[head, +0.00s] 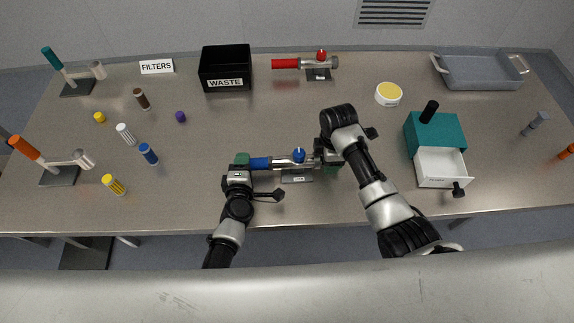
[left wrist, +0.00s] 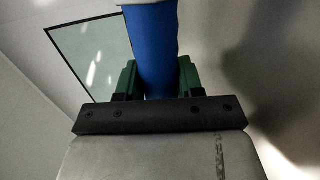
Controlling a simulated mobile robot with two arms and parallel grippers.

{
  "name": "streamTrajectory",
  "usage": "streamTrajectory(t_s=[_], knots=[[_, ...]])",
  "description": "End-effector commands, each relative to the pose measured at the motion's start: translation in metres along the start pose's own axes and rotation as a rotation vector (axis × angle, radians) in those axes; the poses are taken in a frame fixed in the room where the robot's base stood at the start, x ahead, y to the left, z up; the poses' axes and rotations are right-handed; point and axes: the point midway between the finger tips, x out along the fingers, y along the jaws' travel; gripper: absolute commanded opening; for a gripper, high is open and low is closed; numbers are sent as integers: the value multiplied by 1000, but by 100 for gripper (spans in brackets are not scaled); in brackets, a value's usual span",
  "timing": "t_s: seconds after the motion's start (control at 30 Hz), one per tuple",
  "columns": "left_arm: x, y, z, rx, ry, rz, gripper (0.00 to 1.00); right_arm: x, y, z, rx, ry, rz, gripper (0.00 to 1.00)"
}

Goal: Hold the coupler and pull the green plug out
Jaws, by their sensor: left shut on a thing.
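The coupler in front of me has a blue sleeve (head: 261,163), a metal body with a blue knob (head: 299,155), and a labelled stand (head: 296,178). My left gripper (head: 241,160) is shut on the blue sleeve near its left end. In the left wrist view, its green fingers (left wrist: 157,78) lie on both sides of the blue sleeve (left wrist: 155,50). My right gripper (head: 328,163) is at the right end of the metal body. Green shows there, but I cannot tell finger from plug. The right hand hides that end and whether its jaws are closed.
A second coupler with a red sleeve (head: 285,64) stands at the back. A black waste bin (head: 226,68) and a grey tray (head: 482,70) are also at the back. A teal drawer box (head: 436,132) with an open drawer stands right. Several small cylinders lie left.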

Motion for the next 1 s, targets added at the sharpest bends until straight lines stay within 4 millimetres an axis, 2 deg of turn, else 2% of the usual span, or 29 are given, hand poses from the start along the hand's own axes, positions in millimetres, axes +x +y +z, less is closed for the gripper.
streamTrajectory(t_s=[0.13,0.43,1.0], knots=[[0,-1,-1,2,1,-2,3,0,0,0,0,0,0,53],[0,-1,-1,2,1,-2,3,0,0,0,0,0,0,8],[0,-1,-1,2,1,-2,3,2,0,18,1,0,1,7]])
